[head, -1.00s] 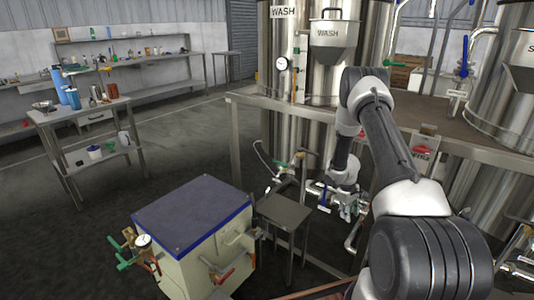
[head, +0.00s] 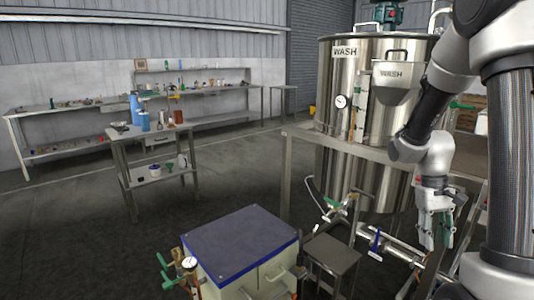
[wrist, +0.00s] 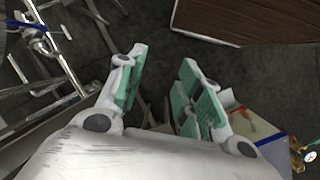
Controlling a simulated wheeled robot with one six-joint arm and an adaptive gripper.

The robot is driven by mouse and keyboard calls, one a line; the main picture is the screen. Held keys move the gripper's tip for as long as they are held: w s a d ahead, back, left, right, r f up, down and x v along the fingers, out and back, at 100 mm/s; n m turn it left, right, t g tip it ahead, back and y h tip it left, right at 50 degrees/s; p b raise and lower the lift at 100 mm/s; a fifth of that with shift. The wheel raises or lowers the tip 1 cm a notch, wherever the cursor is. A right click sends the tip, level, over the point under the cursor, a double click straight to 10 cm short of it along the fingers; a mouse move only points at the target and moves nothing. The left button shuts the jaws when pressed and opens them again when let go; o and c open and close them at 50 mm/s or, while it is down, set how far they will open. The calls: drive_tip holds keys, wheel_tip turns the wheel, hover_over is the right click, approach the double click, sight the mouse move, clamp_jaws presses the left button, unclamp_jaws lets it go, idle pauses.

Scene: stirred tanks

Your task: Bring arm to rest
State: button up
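My gripper (head: 436,228) hangs at the right of the head view, pointing down, in front of the wash tank's stand. In the wrist view my gripper (wrist: 158,92) shows two green-padded fingers spread apart, with nothing between them but the dark floor beyond. My arm runs up from it along the right side of the head view, bent at the elbow.
The steel tank marked WASH (head: 345,150) stands behind my arm on a metal frame. A cream box with a blue-edged lid (head: 240,245) and a small steel stand (head: 330,255) are low in front. Pipes with a blue-handled valve (head: 376,243) run close left of my gripper. Open floor lies left.

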drive_tip(key=s+a+r+t, duration=0.3)
drive_tip(key=s+a+r, duration=0.2)
drive_tip(key=r, duration=0.4)
drive_tip(key=s+a+r+t+y, duration=0.1)
drive_tip(key=s+a+r+t, duration=0.3)
drive_tip(key=s+r, duration=0.3)
drive_tip(key=shift+s+a+r+n+t, duration=0.3)
drive_tip(key=shift+a+r, duration=0.4)
drive_tip(key=shift+r, duration=0.75)
drive_tip(key=shift+w, duration=0.1)
